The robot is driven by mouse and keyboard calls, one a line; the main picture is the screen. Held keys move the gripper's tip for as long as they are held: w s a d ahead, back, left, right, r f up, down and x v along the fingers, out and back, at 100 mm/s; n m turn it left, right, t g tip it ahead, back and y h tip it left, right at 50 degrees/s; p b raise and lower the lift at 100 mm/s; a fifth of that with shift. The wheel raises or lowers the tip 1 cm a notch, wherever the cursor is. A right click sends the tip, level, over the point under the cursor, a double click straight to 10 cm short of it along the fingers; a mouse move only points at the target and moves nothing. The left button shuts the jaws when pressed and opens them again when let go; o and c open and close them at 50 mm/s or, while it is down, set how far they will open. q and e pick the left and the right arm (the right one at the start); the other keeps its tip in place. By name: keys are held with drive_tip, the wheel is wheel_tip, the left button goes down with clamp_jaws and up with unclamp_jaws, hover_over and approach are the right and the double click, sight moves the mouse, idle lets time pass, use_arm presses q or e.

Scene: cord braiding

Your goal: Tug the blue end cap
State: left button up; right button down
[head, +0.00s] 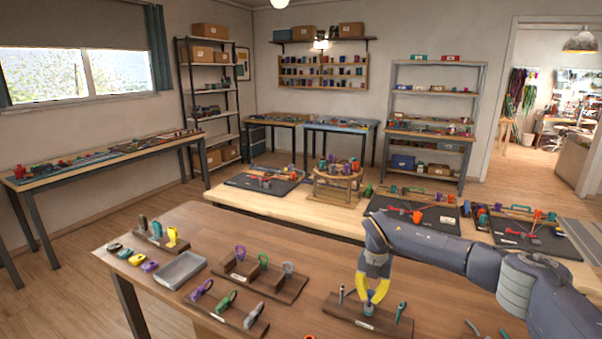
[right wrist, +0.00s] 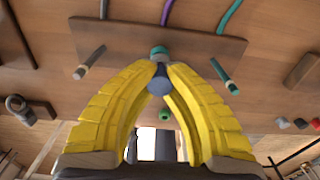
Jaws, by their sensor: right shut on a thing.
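My right gripper (head: 372,300) has yellow fingers and points down at a dark wooden board (head: 345,308) on the near table. In the right wrist view my right gripper (right wrist: 160,70) has its fingertips closed on a small blue-grey piece, which I take as the blue end cap (right wrist: 158,83). A teal band (right wrist: 159,51) shows just beyond the fingertips, over the board (right wrist: 215,48). My left gripper is in neither view.
On the same board a slim grey piece (head: 341,294) and a teal-tipped piece (head: 401,308) stand on either side of my fingers. Boards with looped tools (head: 263,262) and a grey tray (head: 180,270) lie to the left. Clear tabletop (head: 325,262) lies behind the board.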

sight(371, 292)
idle(0.5)
drive_tip(key=c, duration=1)
unclamp_jaws()
drive_tip(key=shift+f, duration=0.1)
drive_tip(key=shift+c, duration=0.2)
drive_tip(key=shift+r, duration=3)
